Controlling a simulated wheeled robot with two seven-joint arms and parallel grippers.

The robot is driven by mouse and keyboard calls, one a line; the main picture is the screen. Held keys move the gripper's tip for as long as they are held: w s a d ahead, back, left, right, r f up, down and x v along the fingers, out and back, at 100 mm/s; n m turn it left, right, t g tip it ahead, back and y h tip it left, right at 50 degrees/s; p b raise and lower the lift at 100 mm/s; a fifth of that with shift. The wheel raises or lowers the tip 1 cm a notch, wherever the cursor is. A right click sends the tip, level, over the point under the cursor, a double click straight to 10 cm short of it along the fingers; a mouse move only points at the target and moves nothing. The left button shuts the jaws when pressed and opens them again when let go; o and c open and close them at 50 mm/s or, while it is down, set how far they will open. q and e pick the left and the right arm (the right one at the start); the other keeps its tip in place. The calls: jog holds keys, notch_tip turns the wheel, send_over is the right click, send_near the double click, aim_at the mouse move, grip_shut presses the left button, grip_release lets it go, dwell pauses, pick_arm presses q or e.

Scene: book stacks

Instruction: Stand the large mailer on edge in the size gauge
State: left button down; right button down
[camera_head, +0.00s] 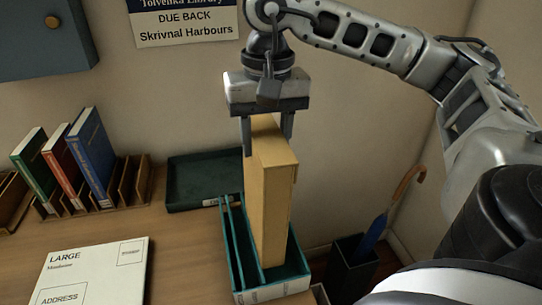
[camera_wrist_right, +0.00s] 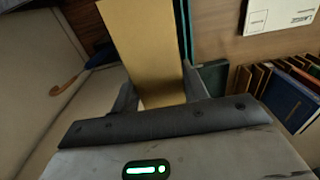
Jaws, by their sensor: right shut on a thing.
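A thick tan mailer (camera_head: 272,205) stands upright on its narrow edge, its lower part inside the green size gauge (camera_head: 283,287). My right gripper (camera_head: 268,140) is above the gauge, pointing down, shut on the mailer's top end with one finger on each side. In the right wrist view the mailer (camera_wrist_right: 150,50) runs between the two fingers. My left gripper is not in view.
A white card (camera_head: 90,272) marked LARGE lies at the front left. A wooden rack (camera_head: 97,205) with several books stands at the left. An empty dark green tray (camera_head: 197,183) lies behind the gauge. A dark bin (camera_head: 350,265) holding an umbrella stands right of the table.

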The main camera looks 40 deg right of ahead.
jog(key=f, duration=0.2)
jog(key=d+f, duration=0.1)
jog(key=f, duration=0.2)
jog(key=shift+s+p, duration=0.15)
jog(key=shift+p, duration=0.2)
jog(key=shift+w+f, duration=0.2)
jog(key=shift+f, duration=0.05)
jog(key=c, duration=1.2)
grip_release()
jog(key=o, duration=0.5)
jog(key=shift+d+f+g, duration=0.15)
jog(key=shift+d+g, duration=0.15)
jog(key=shift+c, duration=0.2)
jog(key=shift+a, duration=0.1)
jog(key=shift+w, duration=0.1)
